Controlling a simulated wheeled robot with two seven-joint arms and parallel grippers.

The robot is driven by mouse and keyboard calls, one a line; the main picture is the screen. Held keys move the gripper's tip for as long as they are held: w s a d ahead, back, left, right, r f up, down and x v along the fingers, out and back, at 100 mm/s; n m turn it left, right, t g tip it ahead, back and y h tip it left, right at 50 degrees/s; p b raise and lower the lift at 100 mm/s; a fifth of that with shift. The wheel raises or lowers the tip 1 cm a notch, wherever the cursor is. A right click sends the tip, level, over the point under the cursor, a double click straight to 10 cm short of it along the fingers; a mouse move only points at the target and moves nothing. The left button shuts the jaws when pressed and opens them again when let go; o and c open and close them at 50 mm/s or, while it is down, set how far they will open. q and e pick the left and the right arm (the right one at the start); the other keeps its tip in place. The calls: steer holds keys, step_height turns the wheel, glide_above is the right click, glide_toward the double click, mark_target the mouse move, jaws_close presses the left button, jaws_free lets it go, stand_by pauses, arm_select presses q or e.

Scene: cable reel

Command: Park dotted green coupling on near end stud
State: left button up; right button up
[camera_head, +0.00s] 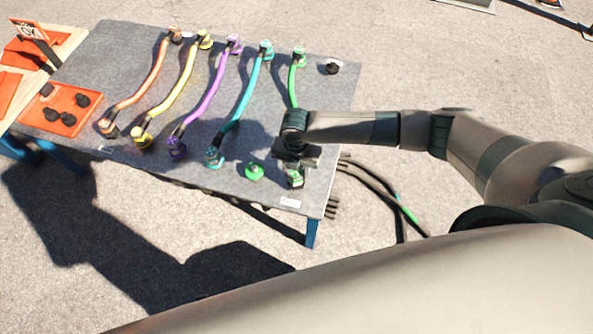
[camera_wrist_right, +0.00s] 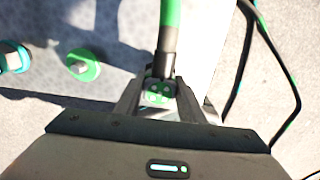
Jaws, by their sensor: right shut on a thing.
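My right gripper (camera_head: 294,172) is shut on the dotted green coupling (camera_head: 295,180) at the near right corner of the grey table. In the right wrist view the coupling's dotted face (camera_wrist_right: 157,96) sits between the two fingers, with the green hose (camera_wrist_right: 169,25) running away from it. The near green stud (camera_head: 254,172) is bare on the table, left of my gripper and apart from the coupling. It also shows in the right wrist view (camera_wrist_right: 83,65). The green hose's far end (camera_head: 299,54) sits at the table's back. My left gripper is out of view.
Orange, yellow, purple and teal hoses (camera_head: 240,103) lie left of the green one on the grey table (camera_head: 100,65). An orange tray (camera_head: 48,124) with black caps is at the left. A black knob (camera_head: 331,68) is at the back right. Loose cables hang beyond the right edge.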

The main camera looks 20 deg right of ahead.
steer(key=shift+f, duration=0.4)
stand_by(0.7)
steer(key=o, duration=1.2)
steer(key=shift+o, duration=0.2)
step_height(320, 180, up, 17)
steer(key=shift+r, duration=0.2)
